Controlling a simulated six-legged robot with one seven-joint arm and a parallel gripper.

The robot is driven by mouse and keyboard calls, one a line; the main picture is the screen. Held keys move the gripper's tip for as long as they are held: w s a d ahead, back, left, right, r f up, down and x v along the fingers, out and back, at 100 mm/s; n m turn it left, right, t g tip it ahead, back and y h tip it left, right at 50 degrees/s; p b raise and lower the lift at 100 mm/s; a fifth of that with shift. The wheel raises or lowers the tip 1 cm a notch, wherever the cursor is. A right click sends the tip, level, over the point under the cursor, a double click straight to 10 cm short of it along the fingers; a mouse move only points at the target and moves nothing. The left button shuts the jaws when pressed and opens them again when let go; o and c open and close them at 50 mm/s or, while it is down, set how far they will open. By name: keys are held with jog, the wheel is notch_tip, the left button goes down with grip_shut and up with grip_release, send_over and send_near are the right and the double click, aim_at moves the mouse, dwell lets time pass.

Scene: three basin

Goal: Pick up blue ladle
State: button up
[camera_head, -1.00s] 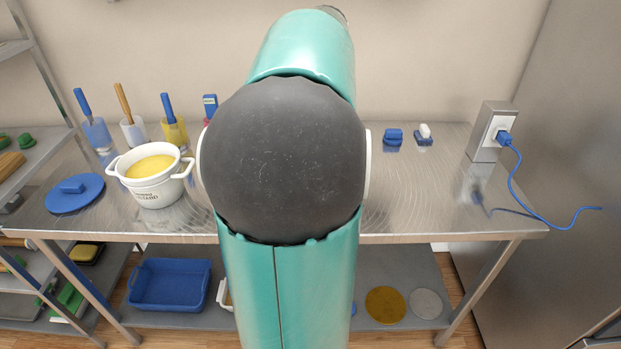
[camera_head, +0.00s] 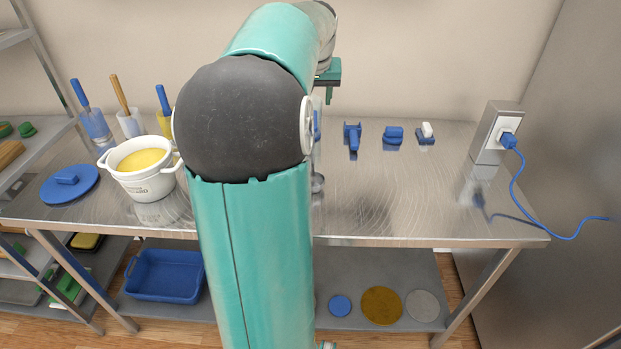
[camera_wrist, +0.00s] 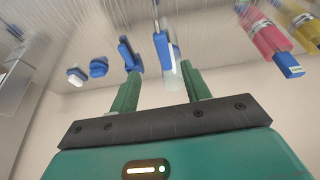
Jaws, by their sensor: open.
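The blue ladle shows in the wrist view as a blue handle (camera_wrist: 162,46) with a thin metal stem running to the top edge. In the head view its blue handle (camera_head: 317,124) is partly hidden by my arm, and what looks like its metal bowl lies nearer me on the table. My gripper (camera_wrist: 160,70) is open and empty, its two green fingers apart. The ladle handle appears beyond the fingertips and between them, not touching. In the head view my gripper (camera_head: 328,78) shows above the back of the table, partly hidden by my arm.
A blue tool (camera_head: 352,138) lies right of the ladle, with blue (camera_head: 393,135) and white-topped (camera_head: 426,132) brushes farther right. A pale translucent item (camera_wrist: 172,76) is beside the ladle handle. A white pot (camera_head: 147,178) stands left.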

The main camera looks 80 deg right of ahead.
jog(key=x, duration=0.6)
jog(key=shift+a+f, duration=0.1)
jog(key=shift+x, duration=2.95)
jog(key=shift+w, duration=0.2)
grip_shut()
